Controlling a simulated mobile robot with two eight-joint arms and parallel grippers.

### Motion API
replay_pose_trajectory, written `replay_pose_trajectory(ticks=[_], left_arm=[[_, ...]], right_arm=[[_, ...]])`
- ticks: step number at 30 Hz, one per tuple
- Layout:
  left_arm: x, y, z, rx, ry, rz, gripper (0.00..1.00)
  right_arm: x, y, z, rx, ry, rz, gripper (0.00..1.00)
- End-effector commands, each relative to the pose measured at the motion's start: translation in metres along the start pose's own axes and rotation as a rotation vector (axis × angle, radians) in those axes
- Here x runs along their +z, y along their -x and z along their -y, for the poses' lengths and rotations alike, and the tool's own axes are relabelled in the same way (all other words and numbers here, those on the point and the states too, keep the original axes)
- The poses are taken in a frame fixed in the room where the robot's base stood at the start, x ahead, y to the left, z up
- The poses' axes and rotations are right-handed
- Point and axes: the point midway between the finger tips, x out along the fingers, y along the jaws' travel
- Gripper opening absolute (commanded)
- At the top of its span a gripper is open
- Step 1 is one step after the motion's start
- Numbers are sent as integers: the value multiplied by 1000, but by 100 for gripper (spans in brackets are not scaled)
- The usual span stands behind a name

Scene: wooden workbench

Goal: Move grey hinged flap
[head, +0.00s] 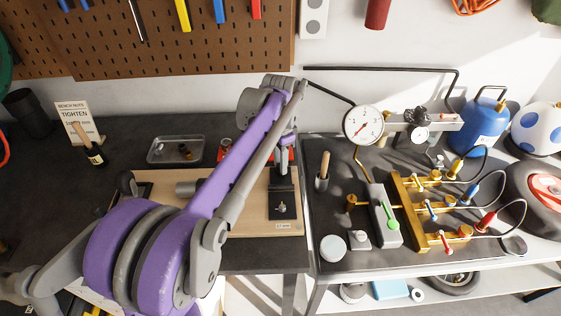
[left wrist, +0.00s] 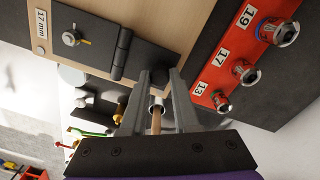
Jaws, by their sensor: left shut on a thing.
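The grey hinged flap (head: 281,178) stands at the back of a dark plate (head: 282,211) with a small bolt, on a wooden board. In the left wrist view the hinge (left wrist: 122,52) shows beside the plate (left wrist: 90,22). My left gripper (head: 286,150) reaches down from above onto the flap, its arm crossing the board. Its two grey fingers (left wrist: 162,84) also show in the left wrist view, close to the hinge. It is shut on the flap, though the contact itself is hard to make out. My right gripper is out of view.
A red rack (left wrist: 250,64) with sockets lies beside the board (head: 240,222). A wooden-handled tool (head: 323,164) stands just right of it. A brass valve manifold (head: 405,210) and gauge (head: 363,125) are further right. A metal tray (head: 160,150) sits at the back left.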

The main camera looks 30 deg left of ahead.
Motion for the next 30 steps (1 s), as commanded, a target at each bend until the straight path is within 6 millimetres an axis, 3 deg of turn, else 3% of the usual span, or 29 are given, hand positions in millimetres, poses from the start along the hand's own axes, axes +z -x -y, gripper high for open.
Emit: replay_pose_trajectory(ticks=[30], left_arm=[[1,4,-2,-42,-2,-21,0]], right_arm=[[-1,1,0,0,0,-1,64]])
